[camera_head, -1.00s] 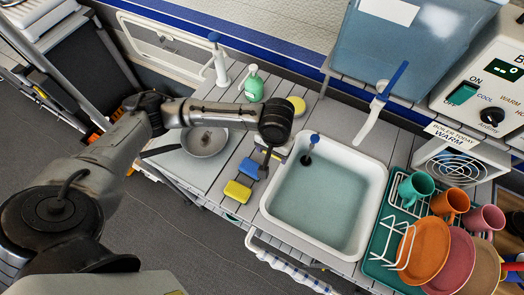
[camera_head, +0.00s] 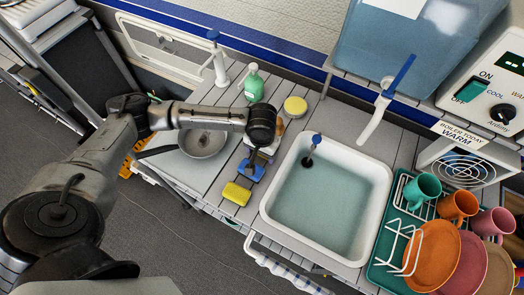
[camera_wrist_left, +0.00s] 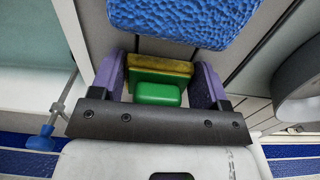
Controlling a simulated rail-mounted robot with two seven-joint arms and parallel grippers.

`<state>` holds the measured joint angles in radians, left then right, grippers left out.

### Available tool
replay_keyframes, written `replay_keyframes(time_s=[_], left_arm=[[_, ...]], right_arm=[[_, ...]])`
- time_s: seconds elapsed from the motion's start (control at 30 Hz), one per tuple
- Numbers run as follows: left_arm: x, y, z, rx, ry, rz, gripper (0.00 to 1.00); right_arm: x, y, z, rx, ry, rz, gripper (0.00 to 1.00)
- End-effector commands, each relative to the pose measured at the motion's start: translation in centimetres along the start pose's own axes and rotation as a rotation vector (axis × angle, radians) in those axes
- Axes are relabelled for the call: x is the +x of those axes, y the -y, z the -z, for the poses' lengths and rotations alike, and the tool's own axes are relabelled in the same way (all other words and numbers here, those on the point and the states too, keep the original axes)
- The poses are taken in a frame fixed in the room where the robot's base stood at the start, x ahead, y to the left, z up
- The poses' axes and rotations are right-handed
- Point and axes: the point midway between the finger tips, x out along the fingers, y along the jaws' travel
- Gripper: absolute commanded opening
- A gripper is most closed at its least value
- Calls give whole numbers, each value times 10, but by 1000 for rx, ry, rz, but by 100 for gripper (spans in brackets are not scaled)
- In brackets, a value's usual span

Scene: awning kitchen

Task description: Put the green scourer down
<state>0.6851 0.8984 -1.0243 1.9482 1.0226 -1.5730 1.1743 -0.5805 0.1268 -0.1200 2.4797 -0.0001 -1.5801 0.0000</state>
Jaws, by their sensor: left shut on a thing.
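My left gripper (camera_head: 258,157) is over the counter strip left of the sink, beside the blue sponge (camera_head: 251,170). In the left wrist view its purple fingers (camera_wrist_left: 159,90) are shut on the green scourer (camera_wrist_left: 158,93), a green block with a yellowish layer along one edge. The blue sponge lies just beyond the fingertips there, apart from the scourer. In the head view the wrist hides the scourer, and I cannot tell whether it touches the counter. My right gripper is not in view.
A yellow sponge (camera_head: 237,194) lies in front of the blue one. The water-filled sink (camera_head: 272,215) is to the right. A pan (camera_head: 203,145) is to the left. A green bottle (camera_head: 253,85) and a round yellow item (camera_head: 295,106) stand behind. A dish rack (camera_head: 385,250) is far right.

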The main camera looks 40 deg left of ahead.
Motion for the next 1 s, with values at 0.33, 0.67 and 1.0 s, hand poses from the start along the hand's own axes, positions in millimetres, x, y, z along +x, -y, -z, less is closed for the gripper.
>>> replay_keyframes(time_s=[0.33, 0.67, 1.0], left_arm=[[1, 0, 0, 0, -2, -1, 73], [1, 0, 0, 0, -2, -1, 94], [-20, 0, 1, 0, -4, -2, 94]], right_arm=[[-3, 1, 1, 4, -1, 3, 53], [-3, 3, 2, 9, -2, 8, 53], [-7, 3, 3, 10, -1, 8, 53]])
